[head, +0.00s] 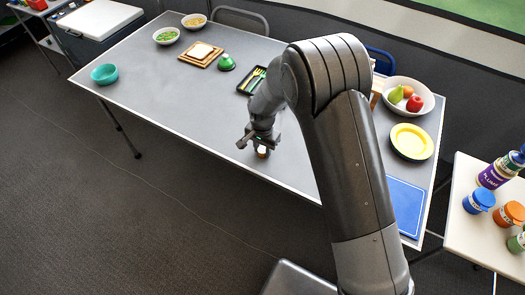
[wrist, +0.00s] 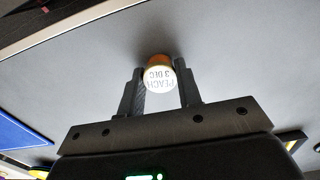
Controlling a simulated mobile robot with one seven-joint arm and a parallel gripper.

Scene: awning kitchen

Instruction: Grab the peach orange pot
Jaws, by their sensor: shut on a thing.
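The peach orange pot (wrist: 160,78) is in the wrist view, a small round pot with a white lid reading "PEACH 3 DEC" and an orange side. My gripper (wrist: 160,88) has one finger on each side of it and is shut on it. In the head view the pot (head: 263,151) is small and partly hidden under my gripper (head: 260,142), near the front edge of the grey table (head: 180,110). I cannot tell whether the pot touches the table.
A black tray (head: 252,80), a green dome-shaped thing (head: 226,62) and a board with bread (head: 201,53) lie farther back. A fruit bowl (head: 421,88), yellow plate (head: 411,141) and blue board (head: 404,208) are at the right.

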